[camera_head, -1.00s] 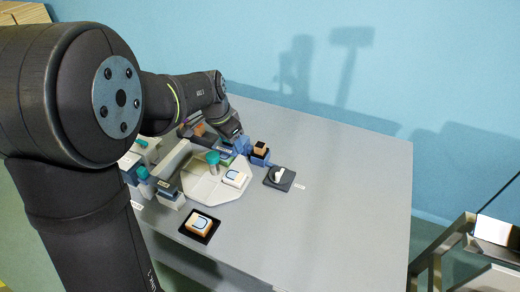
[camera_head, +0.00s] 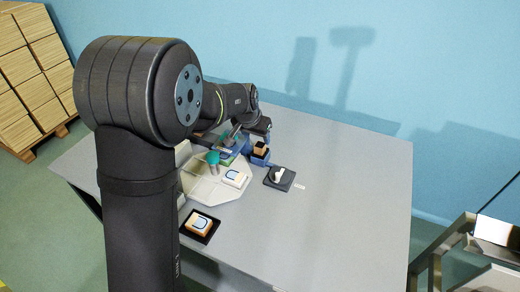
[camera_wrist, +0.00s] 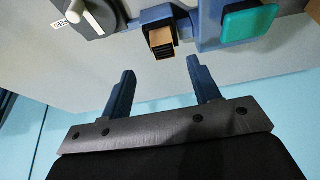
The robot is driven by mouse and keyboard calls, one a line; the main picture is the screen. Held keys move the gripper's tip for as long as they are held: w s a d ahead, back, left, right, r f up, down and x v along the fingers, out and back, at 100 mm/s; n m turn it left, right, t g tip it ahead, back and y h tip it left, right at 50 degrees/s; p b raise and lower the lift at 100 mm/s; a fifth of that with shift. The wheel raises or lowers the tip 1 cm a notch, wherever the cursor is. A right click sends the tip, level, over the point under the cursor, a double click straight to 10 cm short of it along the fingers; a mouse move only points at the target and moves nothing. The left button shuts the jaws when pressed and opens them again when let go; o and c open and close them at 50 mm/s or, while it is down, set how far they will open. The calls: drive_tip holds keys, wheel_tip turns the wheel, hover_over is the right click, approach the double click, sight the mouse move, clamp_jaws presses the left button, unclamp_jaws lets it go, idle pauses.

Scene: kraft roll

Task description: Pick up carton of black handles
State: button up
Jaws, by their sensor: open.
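A small brown block (camera_head: 260,145) with a black lower part sits in a blue holder on the table; the wrist view shows it too (camera_wrist: 162,40). I cannot tell from the marks which one holds black handles. My gripper (camera_wrist: 160,66) is open and empty, its blue-grey fingers apart, with the small brown block ahead of the gap. In the head view its end is just behind the block, partly hidden by my arm.
A dark plate with a white knob (camera_head: 279,176) lies right of the pale tray (camera_head: 215,197). A teal button (camera_wrist: 250,20) is close beside the block. The table's right half (camera_head: 350,190) is clear. Stacked boxes (camera_head: 30,75) stand far left; a metal frame (camera_head: 445,240) stands right.

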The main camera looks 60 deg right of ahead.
sight(260, 145)
drive_tip(key=shift+d+x, duration=0.15)
drive_tip(key=shift+x, duration=1.65)
drive_tip(key=shift+d+x, duration=0.2)
drive_tip(key=shift+x, duration=1.6)
drive_tip(key=shift+w+r, duration=0.15)
drive_tip(key=shift+w, duration=0.05)
drive_tip(key=shift+c, duration=0.5)
drive_tip(key=c, duration=1)
